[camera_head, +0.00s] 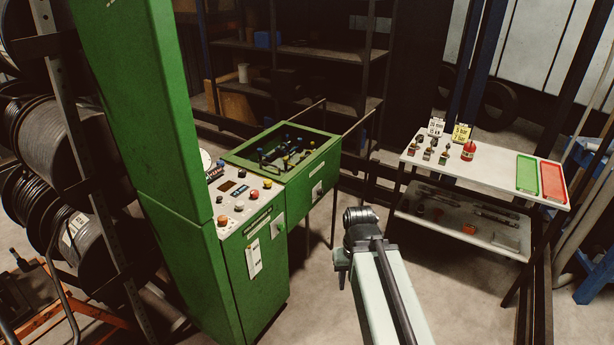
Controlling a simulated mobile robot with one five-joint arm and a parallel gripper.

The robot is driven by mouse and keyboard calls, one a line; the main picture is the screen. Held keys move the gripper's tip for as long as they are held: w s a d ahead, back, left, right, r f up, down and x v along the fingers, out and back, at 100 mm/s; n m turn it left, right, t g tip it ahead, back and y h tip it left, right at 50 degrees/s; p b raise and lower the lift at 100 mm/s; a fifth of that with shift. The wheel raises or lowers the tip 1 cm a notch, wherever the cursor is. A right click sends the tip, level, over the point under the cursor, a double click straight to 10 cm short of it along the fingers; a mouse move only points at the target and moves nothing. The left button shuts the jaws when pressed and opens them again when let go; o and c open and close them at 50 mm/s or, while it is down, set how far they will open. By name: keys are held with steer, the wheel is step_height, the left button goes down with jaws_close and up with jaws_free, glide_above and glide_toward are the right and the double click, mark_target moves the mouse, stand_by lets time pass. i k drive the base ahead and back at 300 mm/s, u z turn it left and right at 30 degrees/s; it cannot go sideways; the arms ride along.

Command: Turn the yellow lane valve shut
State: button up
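The green machine has an open-topped box (318,167) on its right side, with several small valves or fittings with dark, blue and yellowish parts inside. A small yellowish part (312,144) shows near the box's right end; it may be the yellow lane valve, but it is too small to tell its handle position. My gripper (341,275) points down at the end of my pale arm, in front and to the right of the box. It is apart from the valves, over the floor. Its fingers are too small to tell whether they are open.
A control panel (238,195) with buttons and a gauge adjoins the box. A white table (490,170) at right holds small fittings, a red object (468,151), a green tray (527,174) and a red tray (553,181). Hose reels (50,140) stand left. Floor shows between machine and table.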

mark_target(267, 183)
steer(key=z, duration=1.05)
steer(key=i, duration=1)
steer(key=u, duration=3.4)
steer(key=i, duration=1.5)
steer(key=z, duration=0.1)
